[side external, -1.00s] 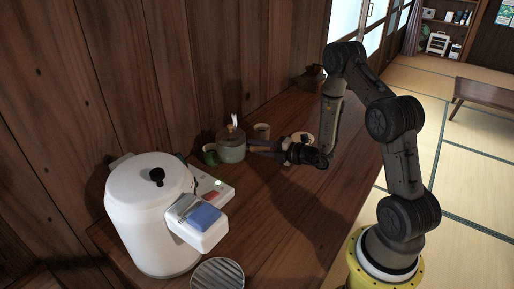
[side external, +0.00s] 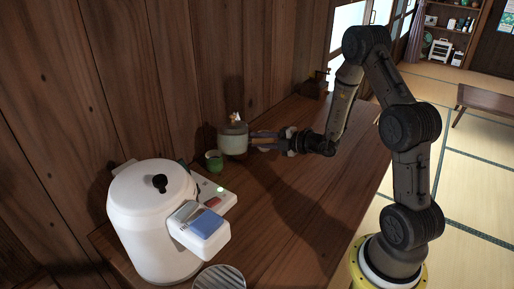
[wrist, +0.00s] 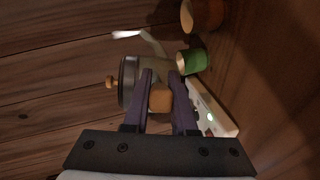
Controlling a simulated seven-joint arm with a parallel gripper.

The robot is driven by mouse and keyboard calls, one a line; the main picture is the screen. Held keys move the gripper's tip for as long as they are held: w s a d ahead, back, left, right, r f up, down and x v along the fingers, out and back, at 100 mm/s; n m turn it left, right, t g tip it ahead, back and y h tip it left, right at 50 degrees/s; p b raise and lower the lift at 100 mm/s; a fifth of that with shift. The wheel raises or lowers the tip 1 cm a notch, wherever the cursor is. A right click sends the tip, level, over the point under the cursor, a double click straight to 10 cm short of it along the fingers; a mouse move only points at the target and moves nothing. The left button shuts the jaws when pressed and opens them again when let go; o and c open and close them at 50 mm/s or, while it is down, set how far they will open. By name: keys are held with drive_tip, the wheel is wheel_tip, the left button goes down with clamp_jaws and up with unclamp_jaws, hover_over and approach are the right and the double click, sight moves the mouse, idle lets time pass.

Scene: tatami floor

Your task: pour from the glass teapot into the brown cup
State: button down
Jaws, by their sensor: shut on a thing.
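The teapot (side external: 233,140) is a greyish, rounded pot; in the wrist view the teapot (wrist: 130,82) shows a wooden lid knob and a spout pointing to the top of the picture. My gripper (side external: 256,143) is shut on its wooden handle (wrist: 160,98), which sits between the two fingers in the wrist view. The pot appears held above the table, roughly level. I cannot make out the brown cup in the side view.
A green cup (side external: 213,162) stands just below and left of the teapot; it also shows in the wrist view (wrist: 192,62). A large white lidded appliance (side external: 152,215) stands at the front left. The wooden wall is close behind. The table's right side is clear.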

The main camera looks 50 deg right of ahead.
drive_tip(key=shift+r, duration=0.8)
wheel_tip(320, 180, down, 5)
drive_tip(key=shift+f, duration=0.1)
drive_tip(key=shift+d+r+m+g+y, duration=0.1)
drive_tip(key=shift+r+m+g+y, duration=0.35)
drive_tip(key=shift+r+m, duration=0.45)
idle(5.6)
